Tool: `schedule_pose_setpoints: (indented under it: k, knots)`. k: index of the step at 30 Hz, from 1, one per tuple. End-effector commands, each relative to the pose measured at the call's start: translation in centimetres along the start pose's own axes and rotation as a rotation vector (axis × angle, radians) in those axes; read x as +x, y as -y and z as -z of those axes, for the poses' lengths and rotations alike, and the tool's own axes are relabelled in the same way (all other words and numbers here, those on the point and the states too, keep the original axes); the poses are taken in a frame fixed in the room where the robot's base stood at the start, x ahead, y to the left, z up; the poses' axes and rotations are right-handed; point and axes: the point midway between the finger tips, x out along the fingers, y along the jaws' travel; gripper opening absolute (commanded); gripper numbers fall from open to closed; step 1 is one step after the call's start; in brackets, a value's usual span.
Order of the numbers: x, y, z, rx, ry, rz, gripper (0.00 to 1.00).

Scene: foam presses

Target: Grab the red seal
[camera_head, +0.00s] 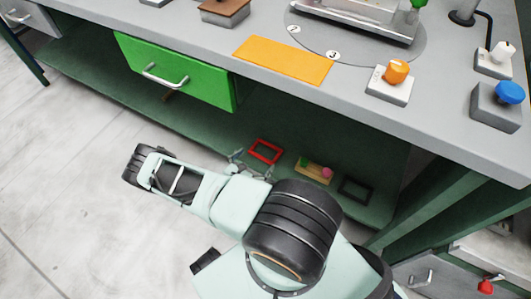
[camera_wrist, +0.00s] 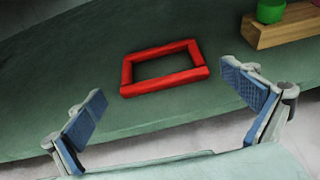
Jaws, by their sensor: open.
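The red seal (camera_head: 266,151) is a flat rectangular frame lying on the green lower shelf under the bench. In the wrist view the red seal (camera_wrist: 165,89) lies flat just beyond my fingers, nearer the middle. My gripper (camera_head: 250,166) reaches in low at the shelf's front side, close to the seal, partly hidden behind my own arm. In the wrist view my gripper (camera_wrist: 168,125) is open and empty, with its blue-padded fingers spread wide to either side. The fingers do not touch the seal.
On the lower shelf (camera_wrist: 60,125), a wooden block (camera_wrist: 285,28) with green and pink pieces lies right of the seal. A black frame (camera_head: 355,189) lies farther right. Above are the benchtop (camera_head: 190,30) and a green drawer (camera_head: 180,72).

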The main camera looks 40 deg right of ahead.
Motion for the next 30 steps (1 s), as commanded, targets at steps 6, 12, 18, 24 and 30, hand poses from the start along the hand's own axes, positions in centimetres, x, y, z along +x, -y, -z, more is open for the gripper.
schedule_pose_setpoints:
  k: [6, 12, 18, 24, 30]
  knots:
    - [3.2, 0.1, 0.5, 0.0, 0.001, 0.002, 1.0]
    - [5.1, 0.1, 0.3, 0.0, 0.0, 0.001, 1.0]
    - [5.1, 0.0, 0.1, 0.0, 0.0, 0.001, 1.0]
    - [5.1, 0.0, 0.1, 0.0, 0.0, 0.001, 0.81]
    - [5.1, 0.0, 0.1, 0.0, 0.001, 0.001, 0.69]
